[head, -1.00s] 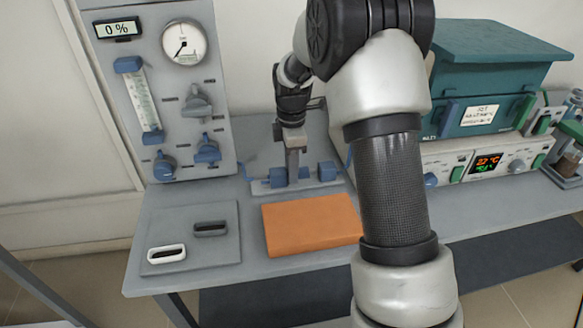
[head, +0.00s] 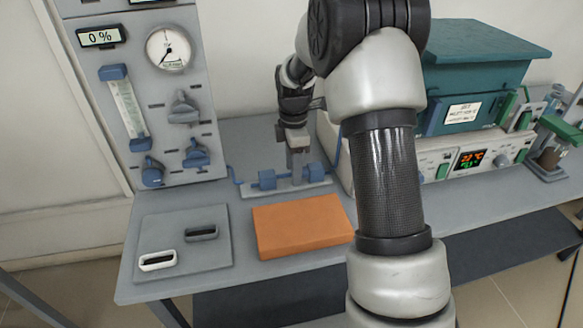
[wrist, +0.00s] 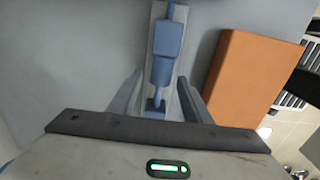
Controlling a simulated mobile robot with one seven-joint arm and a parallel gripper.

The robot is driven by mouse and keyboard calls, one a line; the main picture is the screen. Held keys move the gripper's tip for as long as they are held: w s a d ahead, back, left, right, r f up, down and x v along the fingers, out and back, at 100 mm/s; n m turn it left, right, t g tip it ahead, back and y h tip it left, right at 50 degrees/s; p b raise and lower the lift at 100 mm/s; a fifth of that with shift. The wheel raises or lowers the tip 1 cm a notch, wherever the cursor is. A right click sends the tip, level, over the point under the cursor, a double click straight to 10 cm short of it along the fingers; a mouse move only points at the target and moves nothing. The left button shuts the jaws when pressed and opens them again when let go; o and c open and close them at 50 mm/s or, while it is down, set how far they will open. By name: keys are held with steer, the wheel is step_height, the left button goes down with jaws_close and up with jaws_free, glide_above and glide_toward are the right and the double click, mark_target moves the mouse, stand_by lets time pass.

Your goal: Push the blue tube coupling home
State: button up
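The blue tube coupling sits on a narrow grey base (head: 284,190) on the bench. It shows as a left blue block (head: 267,180) and a right blue block (head: 316,172), with a thin blue tube between them. My gripper (head: 298,172) is low over the base, between the blocks and nearer the right one. In the wrist view my gripper (wrist: 160,85) has its fingers apart, one on each side of the blue line. A large blue block (wrist: 167,42) lies beyond the fingertips. A smaller blue part (wrist: 155,107) lies between the fingers, with visible gaps. Whether the joint is seated cannot be told.
An orange block (head: 302,226) lies just in front of the base. A grey plate (head: 185,262) with two handles is at front left. A gauge panel (head: 160,110) stands behind left. The teal furnace (head: 470,70) and its control unit stand on the right.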

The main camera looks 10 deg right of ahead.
step_height(320, 180, up, 17)
steer(key=p, duration=0.4)
steer(key=shift+r, duration=0.2)
steer(key=s+r+m+t, duration=0.2)
steer(key=s+r+m, duration=0.2)
steer(key=s+r, duration=0.3)
steer(key=s+a+r+m+t+p, duration=0.2)
steer(key=s+m+t, duration=0.2)
steer(key=s+m, duration=1.4)
steer(key=s+r+n+p, duration=0.3)
steer(key=r+n+p, duration=0.1)
steer(key=r+p, duration=1.3)
steer(key=shift+s+d+r+p, duration=0.15)
steer(key=shift+r+p, duration=0.15)
steer(key=shift+r, duration=0.05)
